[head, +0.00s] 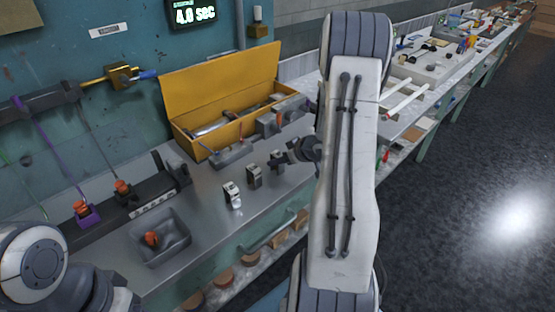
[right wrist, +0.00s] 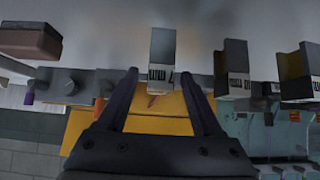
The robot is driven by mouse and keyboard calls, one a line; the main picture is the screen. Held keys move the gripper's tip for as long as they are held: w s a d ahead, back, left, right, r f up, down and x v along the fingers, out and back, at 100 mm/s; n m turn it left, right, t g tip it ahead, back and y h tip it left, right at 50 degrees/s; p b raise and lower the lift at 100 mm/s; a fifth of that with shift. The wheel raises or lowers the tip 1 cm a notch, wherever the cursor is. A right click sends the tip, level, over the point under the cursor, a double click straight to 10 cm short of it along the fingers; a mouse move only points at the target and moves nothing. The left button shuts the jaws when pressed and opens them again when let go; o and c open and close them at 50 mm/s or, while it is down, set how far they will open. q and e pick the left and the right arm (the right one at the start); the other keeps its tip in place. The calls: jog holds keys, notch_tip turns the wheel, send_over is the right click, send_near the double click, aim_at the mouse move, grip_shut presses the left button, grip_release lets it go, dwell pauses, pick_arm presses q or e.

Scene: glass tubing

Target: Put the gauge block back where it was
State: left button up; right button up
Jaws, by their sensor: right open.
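Several small metal gauge blocks stand in a row on the grey steel bench. One block (head: 277,160) is nearest my right gripper (head: 292,154). In the right wrist view, a block with upside-down lettering that seems to read 7 MM (right wrist: 162,62) shows between the two open fingers of the right gripper (right wrist: 158,78), with gaps on both sides. I cannot tell how far it reaches between them. A second block (head: 254,177) and a third, whiter block (head: 232,194) stand to the left in the head view. My left gripper is out of frame.
An open yellow box (head: 222,113) stands behind the blocks, with a grey fixture (head: 234,154) in front of it. A grey tray (head: 160,238) holds an orange-red item at the left. A display (head: 192,14) reads 4.0 SEC. My right arm hides the bench's middle.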

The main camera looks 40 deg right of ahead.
jog(key=p+v, duration=0.2)
jog(key=v, duration=0.9)
jog(key=w+a+r+n+g+h, duration=0.1)
jog(key=w+a+r, duration=0.2)
jog(key=a, duration=0.6)
jog(key=w+a+r+n+g+h, duration=0.1)
jog(key=w+a+r, duration=0.15)
jog(key=a, duration=0.55)
jog(key=s+a+r+n+g+y, duration=0.1)
jog(key=s+a+n+g, duration=0.3)
jog(key=s+a, duration=1.8)
jog(key=s+g+y, duration=0.1)
jog(key=s+g, duration=0.1)
jog(key=g, duration=0.1)
jog(key=shift+s+n, duration=0.2)
jog(key=shift+n, duration=0.1)
jog(key=shift+r, duration=0.1)
